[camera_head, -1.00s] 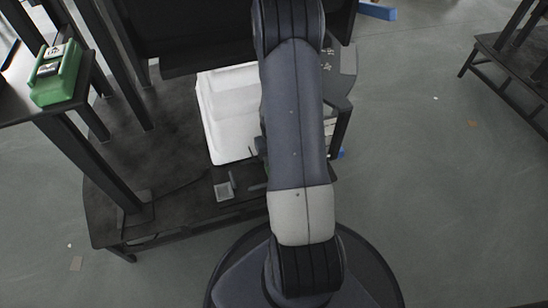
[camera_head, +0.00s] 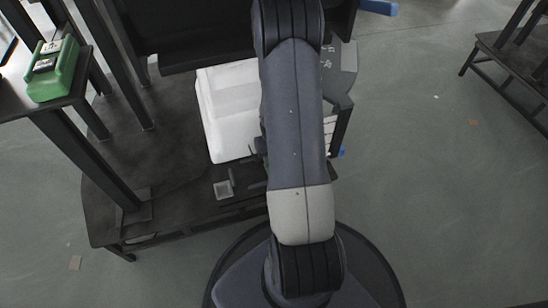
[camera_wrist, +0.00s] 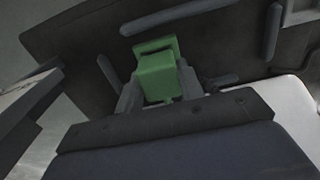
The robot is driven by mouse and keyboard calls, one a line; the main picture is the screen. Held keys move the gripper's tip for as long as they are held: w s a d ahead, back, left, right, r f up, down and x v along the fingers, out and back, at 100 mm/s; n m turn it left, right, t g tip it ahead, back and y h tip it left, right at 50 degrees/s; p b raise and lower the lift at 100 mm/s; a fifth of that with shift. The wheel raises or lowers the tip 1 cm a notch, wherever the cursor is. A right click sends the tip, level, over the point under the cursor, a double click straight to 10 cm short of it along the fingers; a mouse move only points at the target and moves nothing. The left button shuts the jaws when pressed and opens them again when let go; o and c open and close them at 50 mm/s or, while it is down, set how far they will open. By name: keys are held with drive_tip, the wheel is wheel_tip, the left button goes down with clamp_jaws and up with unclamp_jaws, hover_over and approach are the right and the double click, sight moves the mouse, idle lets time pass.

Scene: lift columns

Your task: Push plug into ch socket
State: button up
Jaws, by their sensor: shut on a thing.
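In the wrist view, my gripper (camera_wrist: 159,88) is shut on a green block-like thing, seemingly the plug (camera_wrist: 160,76), with one grey finger on each side. The plug's far end has a wider green rim close to a dark surface. I cannot tell whether it touches anything there. I cannot clearly make out the ch socket in either view.
A white bin (camera_head: 228,125) stands on the dark low platform (camera_head: 170,205), left of my arm. A small grey box (camera_head: 223,189) lies in front of it. A green case (camera_head: 52,72) sits on a black stand at the left. Open floor lies to the right.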

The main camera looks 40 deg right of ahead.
drive_tip(key=shift+f+b, duration=0.3)
drive_tip(key=shift+f, duration=0.15)
drive_tip(key=o, duration=1)
drive_tip(key=shift+o, duration=0.4)
drive_tip(key=shift+o, duration=0.5)
drive_tip(key=shift+r, duration=0.1)
drive_tip(key=shift+r+p, duration=2.75)
drive_tip(key=shift+r, duration=0.75)
